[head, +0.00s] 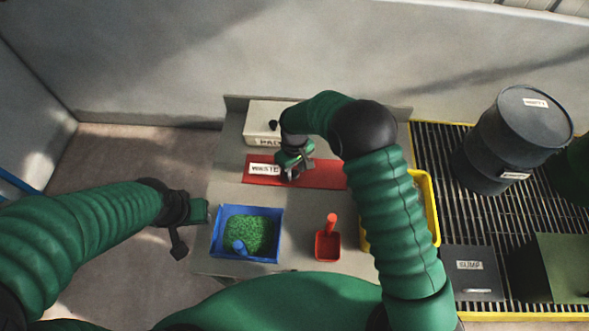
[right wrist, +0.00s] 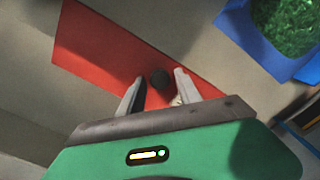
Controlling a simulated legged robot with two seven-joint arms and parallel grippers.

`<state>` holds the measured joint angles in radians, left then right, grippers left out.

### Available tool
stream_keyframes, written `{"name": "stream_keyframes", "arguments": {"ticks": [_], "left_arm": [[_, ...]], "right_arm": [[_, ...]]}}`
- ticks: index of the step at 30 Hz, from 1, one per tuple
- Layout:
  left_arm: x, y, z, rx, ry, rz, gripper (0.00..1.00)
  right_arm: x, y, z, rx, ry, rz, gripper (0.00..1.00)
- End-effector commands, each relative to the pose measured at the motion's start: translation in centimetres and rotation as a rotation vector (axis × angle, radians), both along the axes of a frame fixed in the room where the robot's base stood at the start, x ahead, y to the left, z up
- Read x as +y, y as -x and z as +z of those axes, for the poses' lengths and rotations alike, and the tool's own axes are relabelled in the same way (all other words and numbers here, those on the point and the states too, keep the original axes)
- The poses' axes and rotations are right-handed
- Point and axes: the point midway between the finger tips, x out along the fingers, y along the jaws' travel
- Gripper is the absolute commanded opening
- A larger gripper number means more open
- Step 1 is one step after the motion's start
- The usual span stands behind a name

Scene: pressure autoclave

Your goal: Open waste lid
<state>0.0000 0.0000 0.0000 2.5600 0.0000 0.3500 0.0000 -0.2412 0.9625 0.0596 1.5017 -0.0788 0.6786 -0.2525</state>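The waste lid (head: 325,175) is a flat red panel with a white WASTE label, lying on the grey bench; it also shows in the right wrist view (right wrist: 95,55). A dark round knob (right wrist: 160,79) stands on it. My right gripper (head: 292,176) is over the lid beside the label. In the right wrist view its two fingers (right wrist: 158,92) are apart, one on each side of the knob; I cannot tell whether they touch it. My left gripper (head: 196,212) is left of the bench, away from the lid; its finger state is unclear.
A blue tray (head: 217,240) of green granules with a blue scoop sits at the bench's front left. A red scoop (head: 328,244) lies beside it. A yellow tray (head: 427,190) is partly behind my right arm. A pale box (head: 262,120) is behind the lid. A dark drum (head: 500,145) stands right.

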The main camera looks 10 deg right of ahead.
Motion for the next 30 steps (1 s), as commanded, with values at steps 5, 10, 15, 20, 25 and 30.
{"name": "stream_keyframes", "arguments": {"ticks": [5,10,15,20,25,30], "left_arm": [[0.00,0.00,0.00,0.000,0.000,0.000,0.36],[0.00,0.00,0.00,0.000,0.000,0.000,0.36],[0.00,0.00,0.00,0.000,0.000,0.000,0.36],[0.00,0.00,0.00,0.000,0.000,0.000,0.36],[0.00,0.00,0.00,0.000,0.000,0.000,0.36],[0.00,0.00,0.01,0.000,0.000,0.000,0.36]], "right_arm": [[-0.01,0.01,0.04,0.000,0.000,0.000,0.16],[-0.01,0.02,0.05,0.000,0.000,0.000,0.00],[-0.02,0.01,0.05,0.000,0.000,0.000,0.00],[-0.02,0.02,0.05,0.000,0.000,0.000,0.00],[-0.02,0.02,0.06,0.000,0.000,0.000,0.00],[-0.03,0.01,0.06,0.001,0.001,0.000,0.00]]}}
